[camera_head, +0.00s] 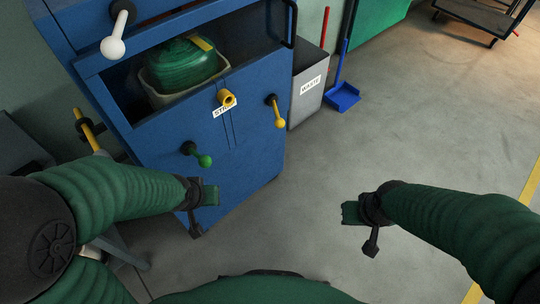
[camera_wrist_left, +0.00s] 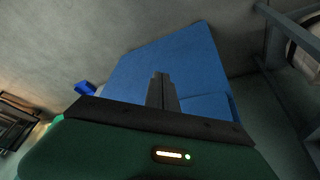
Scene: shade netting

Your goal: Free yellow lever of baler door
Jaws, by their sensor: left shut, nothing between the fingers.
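The blue baler (camera_head: 165,135) stands ahead on the left, with a blue front panel below an opening. A yellow lever (camera_head: 277,112) with a ball end hangs tilted down at the panel's right side. A green lever (camera_head: 202,158) sits lower left on the same panel. My left gripper (camera_head: 195,229) is shut and empty in front of the panel's lower part, below the green lever and apart from the yellow one. Its closed fingers (camera_wrist_left: 162,92) point at blue surface in the left wrist view. My right gripper (camera_head: 371,243) looks shut and empty over bare floor.
A white-knobbed lever (camera_head: 114,44) projects from the upper baler. A yellow spool-like part (camera_head: 227,98) sits beside a partly readable label. A green bundle (camera_head: 183,64) lies in the opening. A grey waste bin (camera_head: 308,90) and blue dustpan (camera_head: 342,97) stand right. The floor right is open.

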